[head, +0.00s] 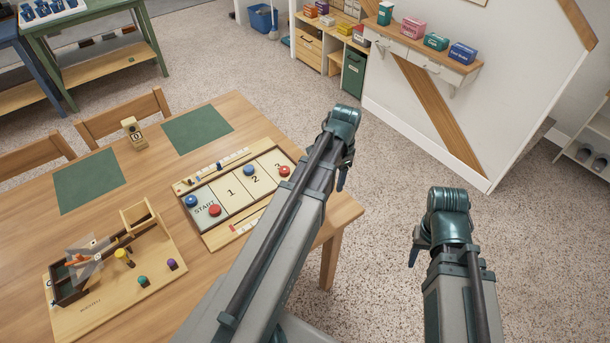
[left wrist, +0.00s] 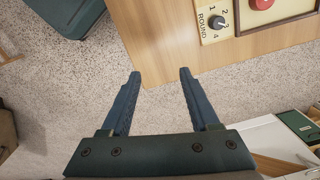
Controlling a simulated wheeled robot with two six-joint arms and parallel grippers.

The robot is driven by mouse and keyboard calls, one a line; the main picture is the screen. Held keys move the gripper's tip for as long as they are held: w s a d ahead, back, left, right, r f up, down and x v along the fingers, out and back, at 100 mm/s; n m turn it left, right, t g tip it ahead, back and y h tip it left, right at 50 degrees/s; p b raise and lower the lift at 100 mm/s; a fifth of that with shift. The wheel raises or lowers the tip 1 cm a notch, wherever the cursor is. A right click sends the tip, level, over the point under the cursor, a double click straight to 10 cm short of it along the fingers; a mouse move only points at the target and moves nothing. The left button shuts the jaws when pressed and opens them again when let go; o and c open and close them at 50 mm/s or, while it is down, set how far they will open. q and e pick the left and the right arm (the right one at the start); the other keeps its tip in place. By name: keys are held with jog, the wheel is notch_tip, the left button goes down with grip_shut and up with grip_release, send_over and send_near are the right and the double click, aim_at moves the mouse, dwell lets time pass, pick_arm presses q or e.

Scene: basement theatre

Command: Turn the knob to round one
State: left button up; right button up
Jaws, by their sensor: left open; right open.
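The round selector knob (left wrist: 217,22) is a small dark knob on a pale plate (left wrist: 204,32) marked ROUND, with numbers 1 to 4 around it. It lies near the table edge at the top of the left wrist view; which number it points to is too small to tell. In the head view I cannot make it out. My left gripper (left wrist: 160,75) is open and empty, its fingertips just off the table edge, apart from the knob. My right gripper (head: 413,257) is open and empty over the floor, right of the table.
The wooden table (head: 150,185) holds a board game (head: 231,193) with red and blue pieces, a wooden toy tray (head: 165,268), green mats (head: 197,130) and a small counter block (head: 134,133). Chairs (head: 125,115) stand behind it. Speckled floor is free on the right.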

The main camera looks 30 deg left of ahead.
pick_arm(q)
jog(key=w+a+r+m+p, duration=0.1)
jog(key=w+a, duration=0.1)
jog(key=a, duration=1)
jog(key=shift+w+r+m, duration=0.3)
jog(key=shift+w+m, duration=0.05)
jog(key=shift+m, duration=0.05)
jog(key=shift+f, duration=0.15)
jog(key=f+b, duration=0.6)
jog(key=b, duration=0.1)
jog(key=f+b, duration=0.6)
jog(key=f, duration=0.1)
jog(key=shift+w+a+f+b, duration=0.1)
jog(key=shift+a+f+b, duration=0.15)
jog(key=shift+b, duration=0.15)
grip_shut()
